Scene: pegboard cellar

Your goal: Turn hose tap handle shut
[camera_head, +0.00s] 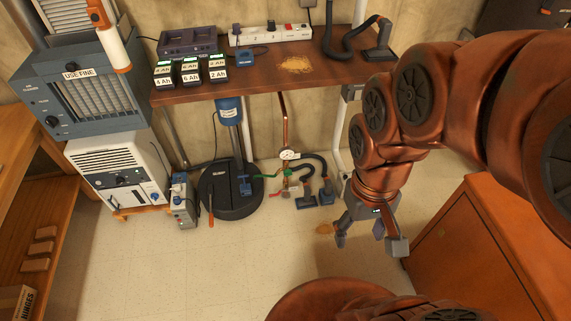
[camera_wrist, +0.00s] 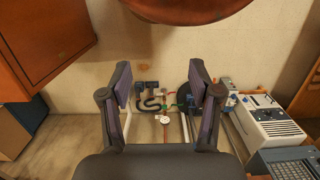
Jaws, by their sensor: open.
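The hose tap (camera_head: 287,178) is low on the back wall, under the shelf, on a copper pipe (camera_head: 284,122) with a white round gauge (camera_head: 289,155). A green hose runs left from it, and a small red part, perhaps its handle, shows just below; its angle is too small to tell. In the wrist view the gauge (camera_wrist: 164,119) and the tap's red and green parts show small, between the fingers. My gripper (camera_head: 370,242) is open and empty, above the floor, to the right of the tap and well apart from it. Its fingers (camera_wrist: 159,75) are spread in the wrist view.
A wooden shelf (camera_head: 270,72) with battery packs and a power strip overhangs the tap. A black round base (camera_head: 231,192) stands left of it, black hoses with blue nozzles (camera_head: 308,199) right. An orange-brown cabinet (camera_head: 470,250) stands right of my gripper. The middle floor is clear.

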